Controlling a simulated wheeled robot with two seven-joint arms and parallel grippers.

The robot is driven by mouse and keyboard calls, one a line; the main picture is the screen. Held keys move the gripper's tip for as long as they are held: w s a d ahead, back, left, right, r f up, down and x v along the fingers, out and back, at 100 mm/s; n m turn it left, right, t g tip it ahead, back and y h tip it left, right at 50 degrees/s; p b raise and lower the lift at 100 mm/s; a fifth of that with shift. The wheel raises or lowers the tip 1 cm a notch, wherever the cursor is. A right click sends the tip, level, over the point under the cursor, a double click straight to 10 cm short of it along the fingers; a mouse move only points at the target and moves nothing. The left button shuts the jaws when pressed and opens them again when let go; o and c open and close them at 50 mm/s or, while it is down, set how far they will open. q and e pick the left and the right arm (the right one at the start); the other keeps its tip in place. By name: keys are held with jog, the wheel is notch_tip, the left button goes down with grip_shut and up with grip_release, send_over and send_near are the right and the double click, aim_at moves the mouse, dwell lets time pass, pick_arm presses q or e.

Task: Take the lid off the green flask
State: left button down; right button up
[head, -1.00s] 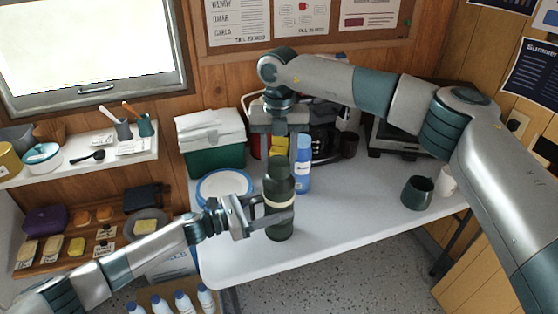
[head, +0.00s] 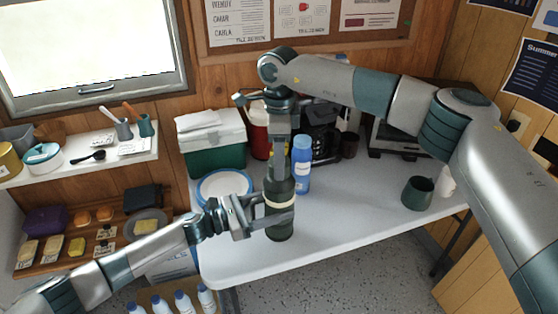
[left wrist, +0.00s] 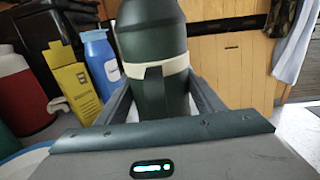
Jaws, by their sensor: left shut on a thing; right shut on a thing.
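The green flask (head: 280,228), dark with a cream band, stands upright at the front of the white table. My right gripper (head: 279,163) reaches down from above and is shut on the lid at the flask's top.
A blue bottle (head: 302,165) stands close behind the flask to the right. A blue-rimmed plate (head: 224,186) and a green cooler box (head: 212,158) are to the left. A yellow box (left wrist: 75,92) stands behind. A dark cup (head: 418,194) is right; the table between is clear.

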jog(key=n, duration=1)
jog(key=shift+n, duration=0.4)
jog(key=shift+r, duration=0.25)
jog(key=shift+r, duration=0.75)
jog(key=shift+r, duration=0.25)
jog(key=shift+r, duration=1.9)
